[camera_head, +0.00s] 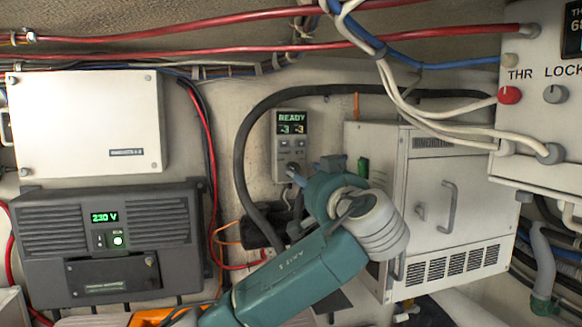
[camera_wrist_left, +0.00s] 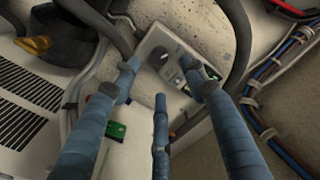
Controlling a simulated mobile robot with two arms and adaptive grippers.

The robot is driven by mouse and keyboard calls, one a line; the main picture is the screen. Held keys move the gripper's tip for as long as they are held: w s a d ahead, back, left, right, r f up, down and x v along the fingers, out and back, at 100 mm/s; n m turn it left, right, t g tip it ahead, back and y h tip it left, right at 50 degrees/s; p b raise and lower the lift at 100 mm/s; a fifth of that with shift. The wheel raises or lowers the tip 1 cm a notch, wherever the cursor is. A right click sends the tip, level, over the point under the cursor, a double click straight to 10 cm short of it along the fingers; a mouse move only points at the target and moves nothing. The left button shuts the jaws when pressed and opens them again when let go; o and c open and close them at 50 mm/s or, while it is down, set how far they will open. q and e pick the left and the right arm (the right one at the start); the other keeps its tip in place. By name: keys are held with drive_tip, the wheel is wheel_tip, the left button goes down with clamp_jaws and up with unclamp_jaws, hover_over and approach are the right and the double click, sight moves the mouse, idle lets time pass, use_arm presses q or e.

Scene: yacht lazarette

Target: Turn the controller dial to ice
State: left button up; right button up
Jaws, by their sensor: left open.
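The controller (camera_head: 291,138) is a small grey panel on the back wall. Its green display reads READY with two small readouts showing -3, and buttons sit below it. My left gripper (camera_head: 308,173) is in front of its lower right part and hides some of that end. In the left wrist view the controller (camera_wrist_left: 178,50) lies beyond the three blue fingers of my open left gripper (camera_wrist_left: 161,78). A dark round knob (camera_wrist_left: 158,56), apparently the dial, shows between the fingertips. I cannot read its setting or tell whether a finger touches it. My right gripper is not in view.
A white cabinet (camera_head: 455,200) with a handle stands right of the controller. A black hose (camera_head: 241,150) loops around its left side. A dark 230 V unit (camera_head: 115,265) and white box (camera_head: 85,120) are at left. A panel with knobs (camera_head: 535,125) is upper right.

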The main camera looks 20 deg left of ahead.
sight(295, 167)
use_arm(q)
drive_tip(key=p+x, duration=0.2)
drive_tip(key=x, duration=0.1)
drive_tip(key=p+x, duration=0.1)
drive_tip(key=shift+w+a+r, duration=0.1)
drive_tip(key=shift+w+r, duration=0.25)
drive_tip(key=shift+r, duration=0.05)
drive_tip(key=x, duration=0.2)
drive_tip(key=p+x, duration=0.1)
drive_tip(key=shift+w+a+f, duration=0.25)
drive_tip(key=shift+w+f, duration=0.05)
drive_tip(key=shift+f, duration=0.1)
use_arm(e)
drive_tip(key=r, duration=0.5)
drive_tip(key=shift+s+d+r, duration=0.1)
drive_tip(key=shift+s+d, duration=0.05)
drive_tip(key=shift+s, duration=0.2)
use_arm(q)
clamp_jaws()
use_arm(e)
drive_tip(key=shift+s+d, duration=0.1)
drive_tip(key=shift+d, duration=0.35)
